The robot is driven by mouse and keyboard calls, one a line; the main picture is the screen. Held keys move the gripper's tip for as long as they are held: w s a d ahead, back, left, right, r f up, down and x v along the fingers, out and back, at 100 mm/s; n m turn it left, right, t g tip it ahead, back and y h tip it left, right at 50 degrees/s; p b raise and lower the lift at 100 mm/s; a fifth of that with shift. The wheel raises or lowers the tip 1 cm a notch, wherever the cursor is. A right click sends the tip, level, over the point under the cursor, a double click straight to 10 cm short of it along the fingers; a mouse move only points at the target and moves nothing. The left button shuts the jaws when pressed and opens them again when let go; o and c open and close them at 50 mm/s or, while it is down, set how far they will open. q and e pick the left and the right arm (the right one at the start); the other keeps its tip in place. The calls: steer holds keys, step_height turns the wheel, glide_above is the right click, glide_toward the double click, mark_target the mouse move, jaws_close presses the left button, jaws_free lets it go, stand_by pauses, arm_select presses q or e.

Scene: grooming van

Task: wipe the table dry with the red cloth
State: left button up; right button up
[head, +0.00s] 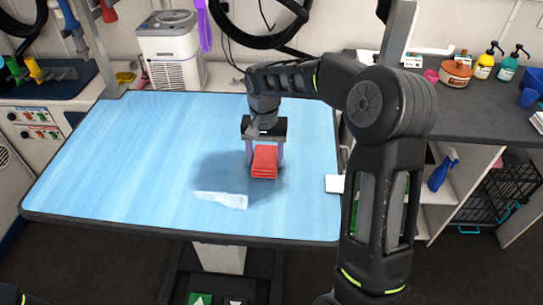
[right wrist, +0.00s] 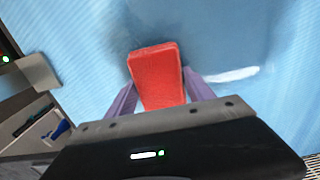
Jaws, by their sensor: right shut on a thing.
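The red cloth (head: 264,162) is a folded block between the purple fingers of my right gripper (head: 265,155), low over the blue table (head: 120,150). It also shows in the right wrist view (right wrist: 157,75), with my right gripper (right wrist: 160,95) shut on it. I cannot tell whether the cloth touches the table. A darker wet patch (head: 215,172) spreads on the table left of and around the cloth, with a pale shiny streak (head: 220,200) at its front. The streak also shows in the right wrist view (right wrist: 237,75). My left gripper is not in view.
A white machine (head: 172,50) stands behind the table. A dark counter at the right holds an orange pot (head: 455,73), a yellow bottle (head: 485,62) and a teal bottle (head: 510,64). A grey post (head: 85,45) rises at the table's back left. The table's left side is clear.

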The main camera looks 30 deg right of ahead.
mark_target(236, 164)
steer(key=shift+w+a, duration=0.35)
steer(key=shift+a, duration=0.2)
steer(key=shift+w+a, duration=0.1)
steer(key=shift+w+a+p, duration=0.3)
steer(key=shift+w+a, duration=0.65)
steer(key=shift+a, duration=0.3)
steer(key=shift+w, duration=0.1)
steer(key=shift+w+a, duration=0.1)
steer(key=shift+a, duration=0.15)
steer(key=shift+w+a+f, duration=0.1)
steer(key=shift+w+a, duration=0.65)
steer(key=shift+a, duration=0.35)
steer(key=shift+a, duration=0.1)
